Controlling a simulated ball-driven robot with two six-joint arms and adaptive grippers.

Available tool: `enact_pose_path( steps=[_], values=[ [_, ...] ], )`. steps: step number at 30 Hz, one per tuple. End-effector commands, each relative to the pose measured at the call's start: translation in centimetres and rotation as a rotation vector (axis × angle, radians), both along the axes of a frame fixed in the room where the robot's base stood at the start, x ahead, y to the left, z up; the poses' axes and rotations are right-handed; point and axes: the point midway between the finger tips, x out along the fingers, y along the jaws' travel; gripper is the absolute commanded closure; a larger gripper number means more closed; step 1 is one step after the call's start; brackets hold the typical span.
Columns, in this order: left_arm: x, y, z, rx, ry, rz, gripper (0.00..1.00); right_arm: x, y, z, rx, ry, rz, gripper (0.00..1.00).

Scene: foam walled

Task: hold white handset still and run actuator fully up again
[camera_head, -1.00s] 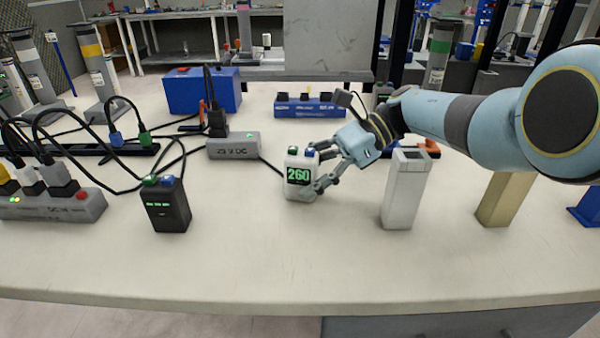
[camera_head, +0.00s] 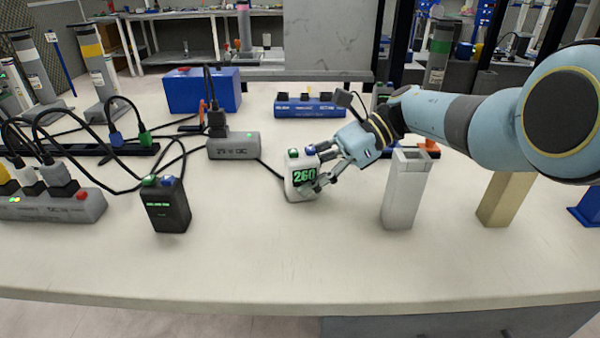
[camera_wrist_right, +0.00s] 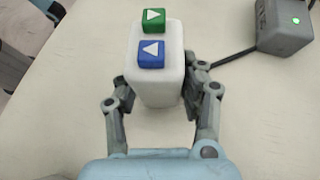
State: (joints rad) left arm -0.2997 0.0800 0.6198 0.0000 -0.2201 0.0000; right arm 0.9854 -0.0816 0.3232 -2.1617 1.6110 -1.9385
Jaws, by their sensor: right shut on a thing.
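The white handset (camera_head: 303,186) stands on the bench near the middle, leaning slightly left in the head view. Its green display reads 260, and a green and a blue button sit on top. In the right wrist view the handset (camera_wrist_right: 160,85) lies between my right fingers, with the green arrow button (camera_wrist_right: 153,20) and the blue arrow button (camera_wrist_right: 151,54) uncovered. My right gripper (camera_head: 317,170) is shut on the handset from the right. My left gripper is out of view. I cannot tell which of the columns is the actuator.
A black handset (camera_head: 166,208) stands at left. A grey supply box (camera_head: 233,146) with a cable lies behind the white handset. A pale square column (camera_head: 404,195) and a beige one (camera_head: 503,198) stand at right. The bench front is clear.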

Motion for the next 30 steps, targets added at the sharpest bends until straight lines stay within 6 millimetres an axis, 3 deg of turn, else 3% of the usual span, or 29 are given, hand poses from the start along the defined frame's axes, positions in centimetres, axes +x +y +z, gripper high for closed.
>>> enact_pose_path(
  steps=[2,13,30],
  values=[
    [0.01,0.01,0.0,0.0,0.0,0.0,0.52,0.0,0.0,0.01,0.0,0.0,0.0,0.78],
    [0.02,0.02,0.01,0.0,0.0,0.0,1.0,0.01,0.0,0.02,0.0,0.0,0.0,0.78],
    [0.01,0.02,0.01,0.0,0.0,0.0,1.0,0.02,0.02,0.04,0.0,-0.001,0.0,0.78]
  ],
)
